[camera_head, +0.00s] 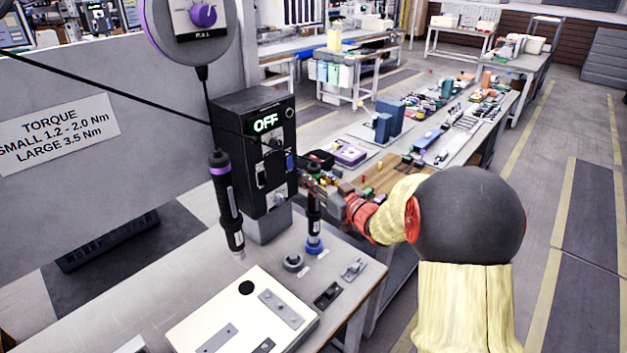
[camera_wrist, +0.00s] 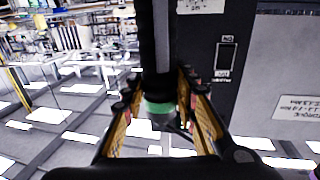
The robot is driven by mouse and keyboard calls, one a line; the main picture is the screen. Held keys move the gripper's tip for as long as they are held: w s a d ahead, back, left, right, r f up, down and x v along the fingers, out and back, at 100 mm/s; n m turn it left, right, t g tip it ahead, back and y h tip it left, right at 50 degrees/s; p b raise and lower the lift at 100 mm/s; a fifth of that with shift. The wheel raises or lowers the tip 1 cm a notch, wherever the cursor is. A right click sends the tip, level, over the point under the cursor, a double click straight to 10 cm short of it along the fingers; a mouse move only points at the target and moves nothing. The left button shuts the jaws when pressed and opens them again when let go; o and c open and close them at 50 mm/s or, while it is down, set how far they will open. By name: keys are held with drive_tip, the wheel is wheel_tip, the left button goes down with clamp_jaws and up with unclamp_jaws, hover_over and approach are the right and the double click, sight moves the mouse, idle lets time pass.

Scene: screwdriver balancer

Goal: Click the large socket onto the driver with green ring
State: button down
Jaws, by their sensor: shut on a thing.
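My gripper (camera_head: 317,189) is shut on the dark driver with the green ring (camera_head: 314,207). In the wrist view the driver (camera_wrist: 155,45) hangs upright between the two fingers of my gripper (camera_wrist: 161,106), with its green ring at finger height. In the head view its lower end is at a blue-ringed socket piece (camera_head: 314,246) on the bench; whether they touch or are joined, I cannot tell. A grey round socket piece (camera_head: 292,262) sits to the left. Which piece is the large socket is not clear. Another driver with a purple ring (camera_head: 225,200) hangs at the left.
A black control box (camera_head: 255,150) with an "OFF" display stands close behind my gripper. A white board (camera_head: 230,318) with metal plates lies at the bench front. Small metal brackets (camera_head: 353,269) lie near the right edge. A torque sign (camera_head: 58,132) hangs left.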

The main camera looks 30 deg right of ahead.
sight(318, 169)
drive_tip(key=shift+r+p, duration=1.25)
drive_tip(key=shift+r, duration=0.8)
drive_tip(key=shift+f, duration=0.1)
